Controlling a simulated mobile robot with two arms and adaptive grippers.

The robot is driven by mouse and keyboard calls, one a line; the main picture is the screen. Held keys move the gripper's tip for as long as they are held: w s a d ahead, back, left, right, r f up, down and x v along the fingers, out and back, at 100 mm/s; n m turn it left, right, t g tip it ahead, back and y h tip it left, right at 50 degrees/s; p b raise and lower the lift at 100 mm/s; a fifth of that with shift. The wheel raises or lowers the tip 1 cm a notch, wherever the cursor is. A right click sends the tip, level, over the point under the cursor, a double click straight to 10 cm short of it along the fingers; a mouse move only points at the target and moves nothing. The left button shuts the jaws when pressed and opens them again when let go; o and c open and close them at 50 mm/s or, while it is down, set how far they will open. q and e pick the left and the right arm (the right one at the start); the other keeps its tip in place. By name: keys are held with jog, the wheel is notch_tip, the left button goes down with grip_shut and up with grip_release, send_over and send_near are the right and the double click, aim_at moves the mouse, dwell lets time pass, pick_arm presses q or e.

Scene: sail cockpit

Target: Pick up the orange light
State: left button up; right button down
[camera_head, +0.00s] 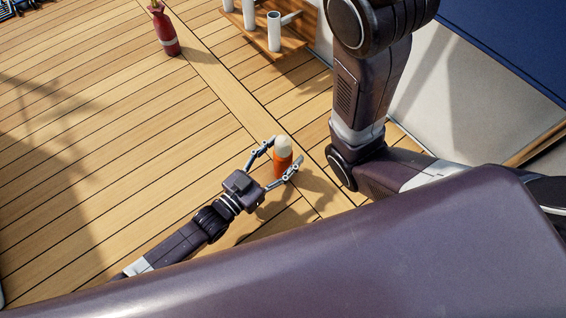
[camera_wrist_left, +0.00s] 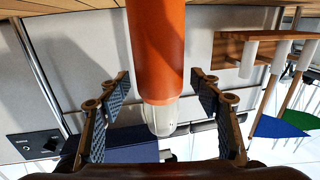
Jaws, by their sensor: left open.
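The orange light (camera_head: 283,158) is an upright orange cylinder with a pale domed cap, standing on the wooden deck in the head view. In the left wrist view the orange light (camera_wrist_left: 158,50) appears upside down, its clear cap toward the gripper's base. My left gripper (camera_head: 276,160) is open, with one finger on each side of the light. In the left wrist view gaps show between the left gripper's pads (camera_wrist_left: 162,100) and the light. My right arm crosses the right of the head view, but its gripper does not show.
A red bottle-like object (camera_head: 167,32) stands at the upper left. A wooden rack (camera_head: 262,36) with white cylinders is at the top middle. A white wall (camera_head: 440,80) rises on the right. The deck (camera_head: 110,110) to the left is clear.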

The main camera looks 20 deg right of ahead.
pick_arm(q)
jog(key=shift+c, duration=0.6)
grip_shut()
jog(key=shift+r, duration=0.1)
